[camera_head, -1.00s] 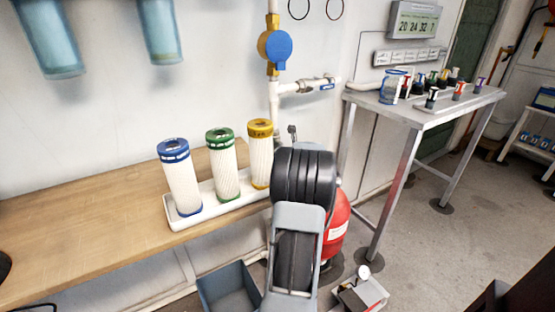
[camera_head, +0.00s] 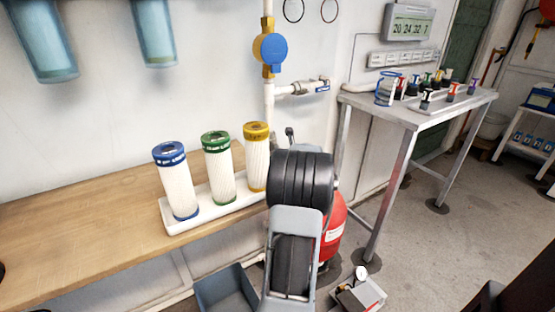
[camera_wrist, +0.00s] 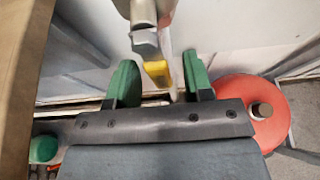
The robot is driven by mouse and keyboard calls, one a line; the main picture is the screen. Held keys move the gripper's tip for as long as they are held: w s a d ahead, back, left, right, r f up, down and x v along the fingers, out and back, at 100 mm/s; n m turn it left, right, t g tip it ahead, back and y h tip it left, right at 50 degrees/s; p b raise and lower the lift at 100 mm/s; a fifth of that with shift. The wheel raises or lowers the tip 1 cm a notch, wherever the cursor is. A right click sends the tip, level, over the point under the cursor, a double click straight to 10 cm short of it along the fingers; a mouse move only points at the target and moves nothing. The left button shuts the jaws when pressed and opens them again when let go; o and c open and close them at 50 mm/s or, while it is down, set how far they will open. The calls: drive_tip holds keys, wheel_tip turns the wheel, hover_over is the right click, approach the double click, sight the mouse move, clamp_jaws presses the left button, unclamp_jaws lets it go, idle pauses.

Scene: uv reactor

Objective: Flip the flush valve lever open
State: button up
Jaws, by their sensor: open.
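In the wrist view, a yellow lever (camera_wrist: 157,72) hangs from a grey valve body (camera_wrist: 146,43) on a pale pipe. It looks like the flush valve lever. My gripper (camera_wrist: 160,82) is open, with one green finger pad on each side of the yellow lever. In the head view my arm hides the gripper and this lever. A white pipe (camera_head: 269,105) runs down the wall there, with a blue-handled side valve (camera_head: 322,86) higher up.
A red tank (camera_head: 333,225) stands right beside my arm and also shows in the wrist view (camera_wrist: 245,112). A wooden bench (camera_head: 80,215) with filter cartridges in a white tray (camera_head: 215,205) lies left. A metal table (camera_head: 420,110) stands right. A grey bin (camera_head: 227,290) is below.

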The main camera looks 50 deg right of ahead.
drive_tip(key=p+v, duration=0.2)
drive_tip(key=v, duration=1.1)
drive_tip(key=shift+w, duration=0.1)
